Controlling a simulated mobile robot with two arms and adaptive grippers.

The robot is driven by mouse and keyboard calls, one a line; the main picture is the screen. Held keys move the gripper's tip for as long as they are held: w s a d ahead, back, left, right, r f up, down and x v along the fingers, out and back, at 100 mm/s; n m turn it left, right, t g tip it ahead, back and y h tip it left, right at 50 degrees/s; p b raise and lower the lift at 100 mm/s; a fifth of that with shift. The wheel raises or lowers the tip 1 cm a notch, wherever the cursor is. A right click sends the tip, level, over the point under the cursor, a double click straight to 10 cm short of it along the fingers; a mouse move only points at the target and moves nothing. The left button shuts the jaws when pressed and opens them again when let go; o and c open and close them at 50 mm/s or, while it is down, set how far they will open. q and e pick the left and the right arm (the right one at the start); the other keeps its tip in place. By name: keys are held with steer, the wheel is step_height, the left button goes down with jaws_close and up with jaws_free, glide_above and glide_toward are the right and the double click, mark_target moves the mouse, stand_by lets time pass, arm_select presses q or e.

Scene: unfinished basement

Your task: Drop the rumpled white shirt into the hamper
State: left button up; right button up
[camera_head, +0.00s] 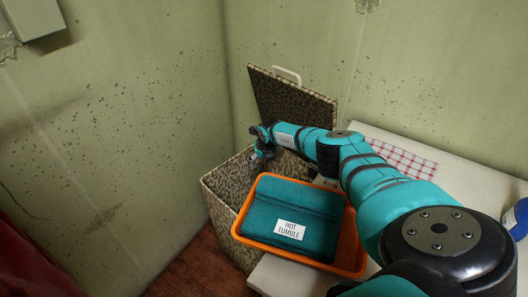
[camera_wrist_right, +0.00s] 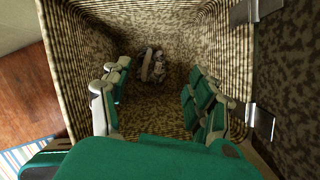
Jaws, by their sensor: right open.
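The hamper (camera_head: 222,200) stands in the corner with its patterned lid (camera_head: 300,98) raised. My right gripper (camera_head: 262,152) is over its opening, pointing down. In the right wrist view the gripper (camera_wrist_right: 158,100) is open and empty, with its fingers apart between the hamper walls (camera_wrist_right: 75,75). A crumpled pale and dark bundle, apparently the white shirt (camera_wrist_right: 152,66), lies deep inside the hamper beyond the fingertips, touching neither finger. In the head view the hamper's inside is mostly hidden, and the shirt does not show. My left gripper is not in view.
An orange tray (camera_head: 349,245) holding a folded teal cloth (camera_head: 270,210) labelled "HOT TUMBLE" sits on the white table (camera_head: 480,185), close to the hamper. A red checked cloth (camera_head: 402,158) and a blue container (camera_head: 518,218) are further right. Walls stand close behind the hamper.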

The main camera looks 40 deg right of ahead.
steer(key=v, duration=1.2)
stand_by(0.4)
